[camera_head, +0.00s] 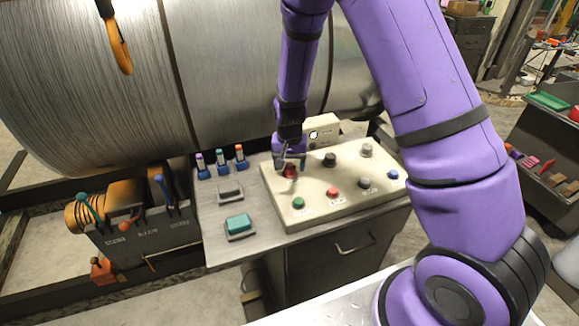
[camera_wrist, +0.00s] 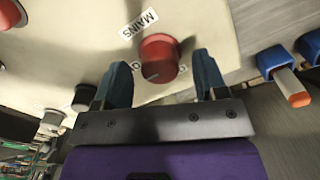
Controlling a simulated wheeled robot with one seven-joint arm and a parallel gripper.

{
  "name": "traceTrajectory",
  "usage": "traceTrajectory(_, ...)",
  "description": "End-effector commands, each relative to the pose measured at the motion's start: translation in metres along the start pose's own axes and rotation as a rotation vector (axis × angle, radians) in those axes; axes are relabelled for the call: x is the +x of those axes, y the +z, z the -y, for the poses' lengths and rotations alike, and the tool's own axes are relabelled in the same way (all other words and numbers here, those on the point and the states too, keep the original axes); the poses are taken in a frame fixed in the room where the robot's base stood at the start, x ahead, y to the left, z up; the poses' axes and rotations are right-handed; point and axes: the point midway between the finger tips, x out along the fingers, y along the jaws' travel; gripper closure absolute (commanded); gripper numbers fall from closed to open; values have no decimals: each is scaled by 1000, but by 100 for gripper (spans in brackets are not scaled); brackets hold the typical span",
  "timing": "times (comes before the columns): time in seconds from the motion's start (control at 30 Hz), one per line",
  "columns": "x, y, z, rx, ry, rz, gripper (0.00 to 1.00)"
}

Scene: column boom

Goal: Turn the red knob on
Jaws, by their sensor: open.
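The red knob (camera_wrist: 159,58) sits on a cream control panel (camera_wrist: 80,50) beside a "MAINS" label (camera_wrist: 139,23) in the wrist view. A pale pointer line shows on its face, toward the lower left of the picture. In the head view the red knob (camera_head: 290,171) is at the panel's upper left, partly hidden by my gripper (camera_head: 290,158). My gripper (camera_wrist: 163,85) is open, with its two fingers apart on either side of the knob in the wrist view. I cannot tell whether either finger touches it.
Black knobs (camera_head: 330,159), a green button (camera_head: 298,203) and a red button (camera_head: 333,193) share the panel. Coloured switches (camera_head: 221,163) and a teal button (camera_head: 238,224) lie left. A large metal drum (camera_head: 90,80) stands behind. Orange-handled tool (camera_head: 118,45) hangs upper left.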

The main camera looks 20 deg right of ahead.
Motion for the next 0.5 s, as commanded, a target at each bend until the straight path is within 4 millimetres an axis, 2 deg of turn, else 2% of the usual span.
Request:
traceTrajectory(0.3, -59, 0, 1, -1, -4, -5, 34)
traceTrajectory(0.5, -85, 0, 0, 0, -2, -3, 34)
